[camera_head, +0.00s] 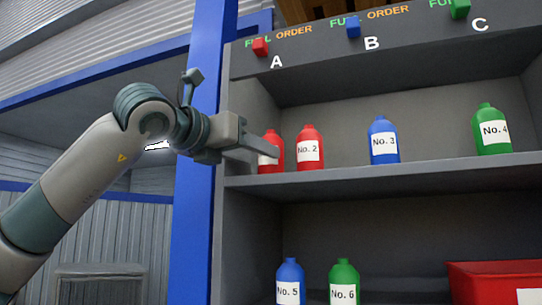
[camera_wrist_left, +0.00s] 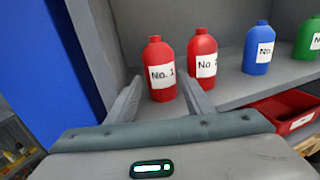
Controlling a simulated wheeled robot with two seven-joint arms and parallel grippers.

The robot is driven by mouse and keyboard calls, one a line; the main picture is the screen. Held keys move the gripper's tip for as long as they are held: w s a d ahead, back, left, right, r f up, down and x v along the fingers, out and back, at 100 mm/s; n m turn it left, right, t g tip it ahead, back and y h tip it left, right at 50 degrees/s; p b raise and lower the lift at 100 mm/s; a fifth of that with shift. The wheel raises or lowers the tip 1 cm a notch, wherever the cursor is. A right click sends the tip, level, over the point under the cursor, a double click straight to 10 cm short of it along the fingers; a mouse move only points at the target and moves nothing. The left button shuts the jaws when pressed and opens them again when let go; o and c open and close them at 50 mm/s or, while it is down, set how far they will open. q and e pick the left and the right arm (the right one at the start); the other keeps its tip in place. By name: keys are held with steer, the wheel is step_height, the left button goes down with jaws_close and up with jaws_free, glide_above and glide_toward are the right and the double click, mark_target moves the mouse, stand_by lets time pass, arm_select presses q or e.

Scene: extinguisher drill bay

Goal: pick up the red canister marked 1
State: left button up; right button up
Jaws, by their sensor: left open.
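The red canister marked No. 1 (camera_wrist_left: 161,68) stands upright on the upper shelf at its left end. In the wrist view it stands ahead of my left gripper (camera_wrist_left: 160,100), between the lines of its two open fingers. In the head view the canister (camera_head: 272,146) is partly hidden behind the gripper (camera_head: 262,149). I cannot tell how far the fingertips reach around it. The red canister marked No. 2 (camera_head: 309,145) stands close on its right, and also shows in the wrist view (camera_wrist_left: 203,57). My right gripper is not in view.
Blue No. 3 (camera_head: 383,142) and green No. 4 (camera_head: 491,131) stand further right on the shelf (camera_head: 430,170). Blue No. 5 (camera_head: 289,283) and green No. 6 (camera_head: 343,284) stand below, with a red bin (camera_head: 495,283). A blue post (camera_head: 196,220) rises at the shelf's left.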

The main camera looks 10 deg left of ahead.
mark_target(263, 157)
arm_select(q)
steer(key=shift+w+d+r+p, duration=0.1)
steer(key=shift+w+d+p, duration=0.15)
steer(key=shift+w+p, duration=0.2)
steer(key=p+x, duration=0.2)
steer(key=x, duration=0.2)
steer(key=shift+w, duration=0.15)
steer(key=shift+w+d, duration=0.15)
steer(key=shift+w, duration=0.15)
steer(key=shift+s, duration=0.1)
steer(key=shift+c, duration=0.4)
steer(key=c, duration=0.8)
